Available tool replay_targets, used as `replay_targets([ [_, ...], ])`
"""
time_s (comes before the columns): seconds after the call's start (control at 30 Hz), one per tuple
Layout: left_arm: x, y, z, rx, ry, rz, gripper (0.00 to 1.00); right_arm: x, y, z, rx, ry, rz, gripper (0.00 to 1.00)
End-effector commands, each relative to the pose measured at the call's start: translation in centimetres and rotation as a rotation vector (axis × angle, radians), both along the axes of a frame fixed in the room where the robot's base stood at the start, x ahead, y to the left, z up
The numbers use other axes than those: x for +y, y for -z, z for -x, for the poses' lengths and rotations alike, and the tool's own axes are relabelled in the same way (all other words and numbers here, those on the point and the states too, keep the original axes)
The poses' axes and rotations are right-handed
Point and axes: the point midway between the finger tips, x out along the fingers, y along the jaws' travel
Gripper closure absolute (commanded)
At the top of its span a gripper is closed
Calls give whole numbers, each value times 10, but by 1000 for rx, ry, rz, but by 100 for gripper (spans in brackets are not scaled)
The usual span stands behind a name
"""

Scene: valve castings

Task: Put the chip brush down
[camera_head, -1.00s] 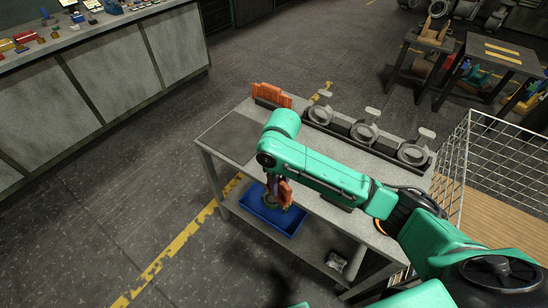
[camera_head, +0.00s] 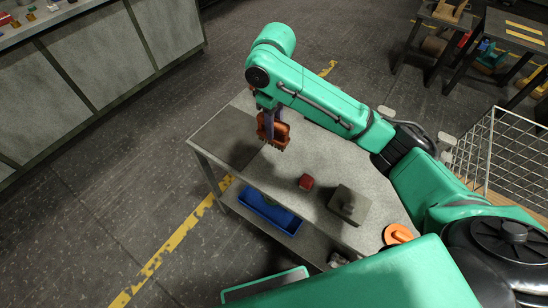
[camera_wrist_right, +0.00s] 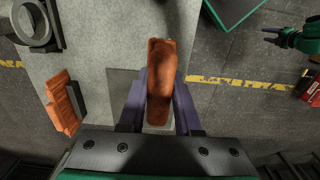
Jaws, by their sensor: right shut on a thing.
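My right gripper (camera_head: 268,128) is shut on the chip brush (camera_head: 274,132), an orange-brown block-like piece, beside the dark mat (camera_head: 228,138) on the grey table (camera_head: 290,165). I cannot tell whether the brush touches the tabletop. In the right wrist view the brush (camera_wrist_right: 160,75) stands between the two purple-grey fingers (camera_wrist_right: 158,100), its long side running away from the wrist. The mat (camera_wrist_right: 122,88) shows just left of the fingers. My left gripper (camera_wrist_right: 275,36) shows small at the right of the wrist view, its opening unclear; it is outside the head view.
A blue bin (camera_head: 268,213) is on the lower shelf. Another orange piece (camera_wrist_right: 63,102) and a grey ring casting (camera_wrist_right: 34,22) lie left in the wrist view.

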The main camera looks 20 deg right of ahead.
Motion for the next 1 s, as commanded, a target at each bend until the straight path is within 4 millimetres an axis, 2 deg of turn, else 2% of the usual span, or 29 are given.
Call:
replay_targets([
  [0.03, 2, 2, 11, 18, 0, -4, 50, -1, 16, 1, 4, 4, 2, 100],
  [0.07, 3, 1, 16, 26, -1, -4, 50, -1, 23, 0, 3, 4, 3, 100],
  [0.17, 5, 1, 21, 33, -2, -8, 50, -1, 52, 0, 3, 3, 3, 100],
  [0.3, 4, 0, 6, 8, 0, -6, 50, -2, 87, 0, 1, 3, 2, 100],
  [0.43, 2, -2, -15, -27, 0, -1, 50, -1, 104, -1, 0, 3, 1, 100],
  [0.6, 2, -1, -11, -21, 0, -2, 50, -1, 137, -1, 1, 3, 2, 100],
  [0.73, 1, -1, -4, -8, 0, -1, 50, -1, 143, -2, -3, 2, 1, 100],
  [0.97, -1, 0, -2, -5, 1, 2, 50, -1, 145, -1, -2, 2, 1, 100],
  [1.0, -1, 0, -2, -5, 1, 2, 50, -1, 145, -1, -2, 2, 1, 52],
])
